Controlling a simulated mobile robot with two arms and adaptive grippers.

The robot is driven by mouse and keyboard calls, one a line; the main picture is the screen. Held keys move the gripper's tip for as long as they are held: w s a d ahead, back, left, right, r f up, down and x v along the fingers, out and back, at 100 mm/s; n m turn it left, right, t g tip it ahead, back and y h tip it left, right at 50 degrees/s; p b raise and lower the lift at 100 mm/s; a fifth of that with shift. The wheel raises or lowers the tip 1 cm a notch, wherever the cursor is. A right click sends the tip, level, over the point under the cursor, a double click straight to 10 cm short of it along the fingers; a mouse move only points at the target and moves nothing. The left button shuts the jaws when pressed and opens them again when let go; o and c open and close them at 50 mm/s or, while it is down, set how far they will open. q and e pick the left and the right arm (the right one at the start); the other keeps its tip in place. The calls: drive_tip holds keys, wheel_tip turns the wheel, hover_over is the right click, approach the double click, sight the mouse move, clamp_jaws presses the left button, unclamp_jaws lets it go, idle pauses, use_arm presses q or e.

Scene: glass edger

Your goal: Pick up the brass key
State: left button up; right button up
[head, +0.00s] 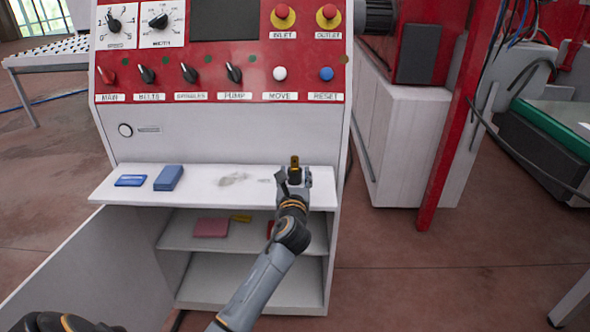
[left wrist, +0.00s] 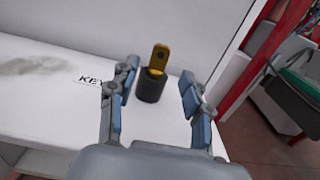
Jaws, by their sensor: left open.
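The brass key (head: 295,161) stands upright at the right end of the white ledge (head: 215,183). In the left wrist view the key (left wrist: 158,57) sticks up out of a dark round holder (left wrist: 150,87), its lower part hidden inside. My left gripper (head: 293,178) is open at the near side of the holder. In the left wrist view its two fingers (left wrist: 158,75) appear to the left and right of the holder, with gaps to it. I cannot tell how far the fingertips reach past it.
Two blue items (head: 168,178) lie on the ledge's left part. Below is an open cabinet with a pink item (head: 211,228) and a yellow one (head: 241,218) on a shelf. The control panel (head: 220,65) with knobs and buttons rises behind the ledge. The ledge's middle is clear.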

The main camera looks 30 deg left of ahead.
sight(295, 164)
use_arm(q)
drive_tip(key=shift+x, duration=3.05)
drive_tip(key=shift+s, duration=0.1)
clamp_jaws()
